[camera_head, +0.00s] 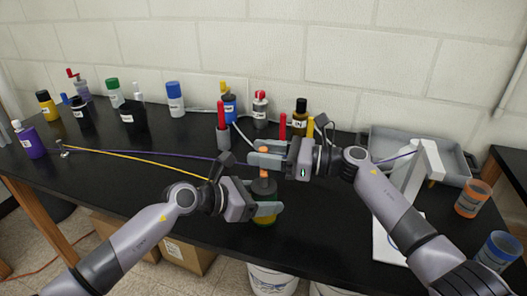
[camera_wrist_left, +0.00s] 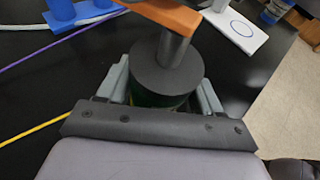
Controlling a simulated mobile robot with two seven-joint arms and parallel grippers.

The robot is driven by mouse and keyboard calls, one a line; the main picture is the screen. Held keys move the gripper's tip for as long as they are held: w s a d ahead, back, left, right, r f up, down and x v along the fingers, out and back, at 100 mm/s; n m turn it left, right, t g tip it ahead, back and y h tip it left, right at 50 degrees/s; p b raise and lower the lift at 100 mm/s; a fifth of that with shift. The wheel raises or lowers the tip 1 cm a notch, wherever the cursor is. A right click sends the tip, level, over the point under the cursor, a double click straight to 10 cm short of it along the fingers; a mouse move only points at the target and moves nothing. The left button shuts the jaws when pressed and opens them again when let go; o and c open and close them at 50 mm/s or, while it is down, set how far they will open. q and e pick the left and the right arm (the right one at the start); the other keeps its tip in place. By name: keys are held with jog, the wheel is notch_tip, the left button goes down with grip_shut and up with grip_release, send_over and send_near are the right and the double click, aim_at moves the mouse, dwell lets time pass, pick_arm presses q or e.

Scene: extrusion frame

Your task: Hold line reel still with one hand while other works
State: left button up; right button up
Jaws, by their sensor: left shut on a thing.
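The line reel (camera_head: 264,219) stands upright near the table's front edge, with a green and yellow body and an orange piece on top. In the left wrist view, its dark round top (camera_wrist_left: 167,72) carries an orange crank arm (camera_wrist_left: 165,14). My left gripper (camera_head: 258,198) is shut around the reel's body, one finger on each side. My right gripper (camera_head: 266,153) is just above the reel, its fingers level. A bit of orange shows between them; whether they grip it is unclear. Yellow line (camera_head: 135,158) runs left from near the reel.
Several bottles (camera_head: 175,98) stand along the back left. Red-handled tools (camera_head: 222,125) and a dark bottle (camera_head: 300,118) stand behind the grippers. A grey tray (camera_head: 452,160), a white stand (camera_head: 428,160) and orange (camera_head: 471,200) and blue (camera_head: 498,249) cups are at right.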

jog(key=shift+r, duration=0.15)
notch_tip(320, 180, up, 10)
jog(key=shift+f, duration=0.1)
dwell(0.4)
dwell(0.9)
jog(key=s+d+f+m+t+h, duration=0.3)
jog(key=s+f+m+t+h, duration=0.75)
jog(key=m+t+h, duration=0.2)
jog(key=shift+n+t, duration=0.35)
jog(key=shift+x, duration=5.5)
